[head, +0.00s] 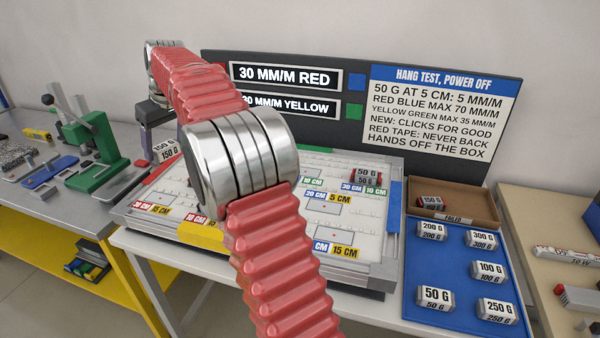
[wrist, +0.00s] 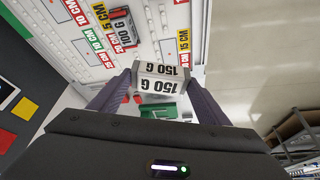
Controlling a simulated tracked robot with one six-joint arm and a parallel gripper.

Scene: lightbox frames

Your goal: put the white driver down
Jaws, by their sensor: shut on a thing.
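My gripper (wrist: 158,82) is shut on a white block marked 150 G (wrist: 159,76), with a finger on each side of it in the wrist view. In the head view the same block (head: 166,150) shows at the left, above the board's far left edge. My arm hides part of that area. Nothing in my gripper looks like a driver tool; the held thing is this white block. I cannot tell from these views whether the block touches anything below.
The white board (head: 345,235) carries CM labels and a red-ended block (head: 366,175). A blue mat (head: 460,268) holds several weights beside a brown tray (head: 468,210). A green press (head: 97,165) stands on the left bench. A white rod (head: 565,253) lies on the right table.

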